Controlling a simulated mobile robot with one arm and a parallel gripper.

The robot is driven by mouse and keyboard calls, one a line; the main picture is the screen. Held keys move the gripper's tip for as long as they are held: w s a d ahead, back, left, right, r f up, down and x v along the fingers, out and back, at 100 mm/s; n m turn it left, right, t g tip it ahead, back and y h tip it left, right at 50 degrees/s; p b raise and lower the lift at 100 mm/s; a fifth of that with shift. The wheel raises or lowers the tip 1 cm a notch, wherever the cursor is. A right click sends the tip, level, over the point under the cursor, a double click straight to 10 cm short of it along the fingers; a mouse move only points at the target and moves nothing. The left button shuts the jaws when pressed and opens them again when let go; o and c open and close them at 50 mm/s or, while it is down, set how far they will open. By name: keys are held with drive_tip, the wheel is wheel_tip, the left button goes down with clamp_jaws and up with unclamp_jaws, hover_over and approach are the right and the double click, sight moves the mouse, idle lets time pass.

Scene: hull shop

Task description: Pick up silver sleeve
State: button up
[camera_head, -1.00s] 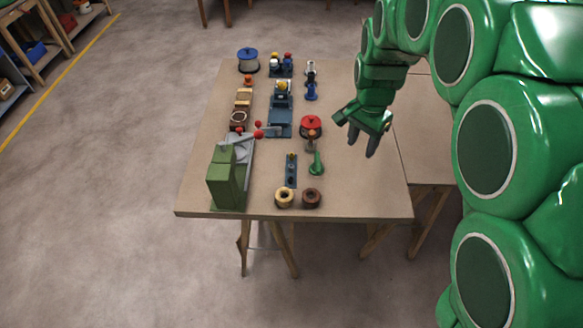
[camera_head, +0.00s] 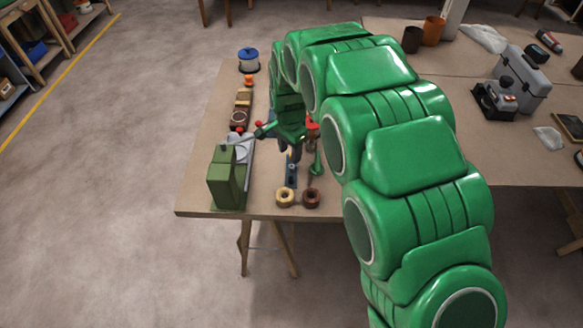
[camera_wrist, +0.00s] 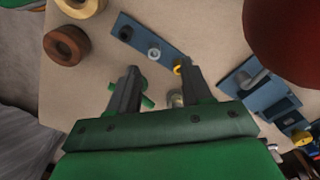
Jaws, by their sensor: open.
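The silver sleeve (camera_wrist: 154,54) looks like a small pale ring on a narrow blue plate (camera_wrist: 142,42) in the wrist view. A dark piece (camera_wrist: 125,33) and a yellow piece (camera_wrist: 180,67) sit on the same plate to either side of it. My gripper (camera_wrist: 159,77) is open and empty, with its two fingers apart just below the sleeve in the picture; no contact shows. In the head view my gripper (camera_head: 288,147) hangs over the table near the far end of the blue plate (camera_head: 292,178); the sleeve is too small to make out there.
A dark red rounded thing (camera_wrist: 292,38) looms close at the wrist view's upper right. Brown (camera_head: 311,198) and tan (camera_head: 285,197) rings lie in front. A green funnel-like piece (camera_head: 316,166) is right.

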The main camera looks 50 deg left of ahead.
sight(292, 166)
drive_tip(key=shift+d+f, duration=0.2)
drive_tip(key=shift+f, duration=1.2)
drive_tip(key=shift+d+f, duration=0.2)
drive_tip(key=shift+f, duration=1.15)
drive_tip(key=shift+c, duration=0.5)
clamp_jaws()
